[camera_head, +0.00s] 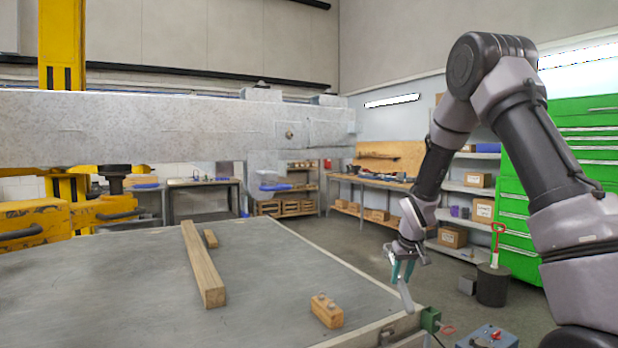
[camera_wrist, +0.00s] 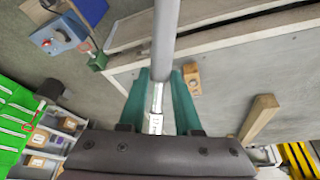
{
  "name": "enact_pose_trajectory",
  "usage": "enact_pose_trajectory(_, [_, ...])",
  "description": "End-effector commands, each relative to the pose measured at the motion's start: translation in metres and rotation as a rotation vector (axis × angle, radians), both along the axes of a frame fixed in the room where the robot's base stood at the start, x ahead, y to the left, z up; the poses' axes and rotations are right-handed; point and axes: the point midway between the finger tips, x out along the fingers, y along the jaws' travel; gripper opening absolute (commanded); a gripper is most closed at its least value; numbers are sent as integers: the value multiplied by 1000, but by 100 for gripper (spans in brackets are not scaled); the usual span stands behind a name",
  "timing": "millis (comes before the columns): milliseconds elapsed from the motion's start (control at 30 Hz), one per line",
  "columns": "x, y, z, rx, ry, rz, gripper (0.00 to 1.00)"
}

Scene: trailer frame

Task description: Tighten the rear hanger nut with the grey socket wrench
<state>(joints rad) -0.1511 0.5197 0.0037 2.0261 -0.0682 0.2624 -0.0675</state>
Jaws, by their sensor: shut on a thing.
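My gripper (camera_head: 403,268) is at the right, over the near right edge of the grey table. Its teal fingers show in the wrist view (camera_wrist: 160,100), shut on the grey socket wrench (camera_wrist: 166,35). The wrench's grey end (camera_head: 405,296) hangs below the fingers in the head view; its socket end cannot be made out. The pale trailer frame (camera_head: 120,125) spans the left and middle behind the table. A small brownish nut or bolt head (camera_head: 290,134) sits on its right part, well apart from my gripper. I cannot tell whether this is the rear hanger nut.
A green clamp (camera_head: 430,319) and a blue control box (camera_head: 487,337) are at the near right. A green cabinet (camera_head: 580,135) stands behind my arm.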

Motion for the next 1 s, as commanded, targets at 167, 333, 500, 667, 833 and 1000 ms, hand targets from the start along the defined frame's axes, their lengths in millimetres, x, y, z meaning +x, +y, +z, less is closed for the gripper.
enact_pose_trajectory(167, [36,80,68,68,-314,111,0])
enact_pose_trajectory(333, [49,151,136,159,-589,203,0])
enact_pose_trajectory(500, [43,217,208,262,-808,290,0])
enact_pose_trajectory(667, [29,259,260,339,-928,352,0])
enact_pose_trajectory(833, [18,282,289,384,-983,387,0])
enact_pose_trajectory(1000, [15,287,296,393,-996,395,0])
